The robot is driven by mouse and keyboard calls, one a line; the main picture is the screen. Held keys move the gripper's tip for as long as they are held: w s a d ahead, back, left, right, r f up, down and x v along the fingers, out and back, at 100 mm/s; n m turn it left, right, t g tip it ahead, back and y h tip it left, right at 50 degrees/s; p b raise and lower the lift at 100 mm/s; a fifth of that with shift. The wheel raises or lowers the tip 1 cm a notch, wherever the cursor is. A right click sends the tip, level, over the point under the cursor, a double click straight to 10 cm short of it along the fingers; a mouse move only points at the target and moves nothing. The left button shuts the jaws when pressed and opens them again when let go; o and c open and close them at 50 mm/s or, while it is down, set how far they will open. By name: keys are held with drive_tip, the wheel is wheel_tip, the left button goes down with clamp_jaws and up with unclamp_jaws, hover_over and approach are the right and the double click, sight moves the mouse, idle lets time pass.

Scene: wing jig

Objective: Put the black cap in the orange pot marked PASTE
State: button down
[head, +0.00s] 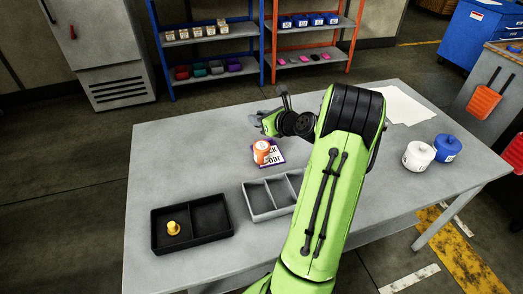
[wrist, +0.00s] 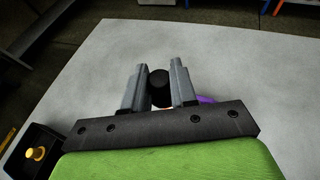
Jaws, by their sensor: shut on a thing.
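The black cap (wrist: 160,90) is a dark rounded piece held between the two grey fingers of my gripper (wrist: 159,72) in the wrist view. In the head view my gripper (head: 258,120) is over the table, just behind the orange pot (head: 262,150); the cap cannot be made out there. The pot has a white label too small to read and sits on a purple and white card (head: 276,160) with partly hidden lettering.
A black two-part tray (head: 208,216) holds a yellow knobbed piece (head: 173,228) in its left compartment. A grey divided tray (head: 258,201) lies near my arm. A white pot (head: 418,156) and a blue pot (head: 447,148) stand at right, with a white sheet (head: 404,107) behind. The table's left rear is clear.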

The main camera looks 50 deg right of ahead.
sight(262, 145)
drive_tip(key=shift+s+d+r, duration=0.1)
drive_tip(key=shift+d+r, duration=0.15)
drive_tip(key=shift+d, duration=0.1)
wheel_tip(262, 145, down, 10)
drive_tip(key=b, duration=0.4)
drive_tip(key=c, duration=0.9)
unclamp_jaws()
drive_tip(key=shift+r, duration=0.1)
drive_tip(key=shift+o, duration=0.2)
